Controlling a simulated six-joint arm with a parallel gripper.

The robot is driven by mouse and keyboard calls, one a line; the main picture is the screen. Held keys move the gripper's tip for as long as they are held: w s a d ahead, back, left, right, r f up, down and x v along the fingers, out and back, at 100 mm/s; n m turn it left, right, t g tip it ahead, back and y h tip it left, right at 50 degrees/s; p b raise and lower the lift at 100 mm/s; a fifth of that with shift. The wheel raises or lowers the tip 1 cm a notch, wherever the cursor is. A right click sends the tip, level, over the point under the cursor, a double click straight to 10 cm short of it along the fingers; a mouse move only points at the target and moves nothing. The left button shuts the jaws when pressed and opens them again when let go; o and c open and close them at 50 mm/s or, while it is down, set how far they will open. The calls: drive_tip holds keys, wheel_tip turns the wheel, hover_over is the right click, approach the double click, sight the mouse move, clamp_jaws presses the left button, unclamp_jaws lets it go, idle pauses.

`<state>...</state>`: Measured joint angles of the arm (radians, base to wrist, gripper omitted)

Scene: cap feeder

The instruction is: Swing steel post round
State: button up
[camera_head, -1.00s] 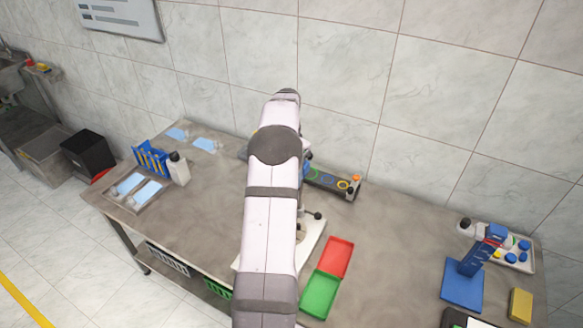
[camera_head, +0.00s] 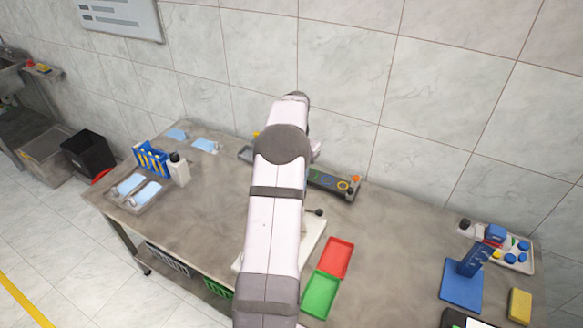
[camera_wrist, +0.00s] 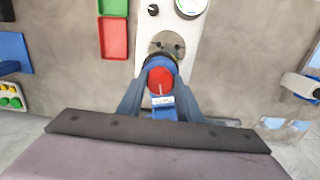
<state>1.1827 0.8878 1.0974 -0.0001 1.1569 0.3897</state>
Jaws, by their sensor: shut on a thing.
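In the wrist view my gripper (camera_wrist: 160,98) has its two blue fingers shut around a round red-topped piece (camera_wrist: 160,78). A thin pale rod shows over the red top. I cannot tell whether this piece is the steel post or its knob. Just beyond it is a white device plate (camera_wrist: 181,58) with a round metal fitting (camera_wrist: 167,46), a black knob and a dial (camera_wrist: 190,5). In the head view my arm hides the gripper and most of the device, whose white base (camera_head: 312,240) and black-knobbed lever (camera_head: 318,212) show beside the arm.
A red tray (camera_head: 337,258) and a green tray (camera_head: 321,294) lie right of the device. A dark panel with coloured rings (camera_head: 330,181) stands behind. A blue stand (camera_head: 463,285) and yellow block (camera_head: 520,305) are at the right.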

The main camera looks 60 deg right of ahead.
drive_tip(key=shift+s+d, duration=0.1)
drive_tip(key=shift+s, duration=0.05)
drive_tip(key=shift+s+d+n+p, duration=0.25)
drive_tip(key=shift+s+n, duration=0.2)
drive_tip(key=shift+n, duration=0.25)
drive_tip(key=shift+s+d+n+p, duration=0.1)
drive_tip(key=shift+s+n+p, duration=0.15)
drive_tip(key=shift+s+n, duration=0.35)
drive_tip(key=shift+d+n, duration=0.1)
drive_tip(key=shift+n, duration=0.2)
drive_tip(key=shift+s+d+n, duration=0.4)
drive_tip(key=shift+n, duration=0.35)
drive_tip(key=shift+s+d+n, duration=0.35)
drive_tip(key=shift+s+n, duration=0.05)
drive_tip(key=shift+n, duration=0.35)
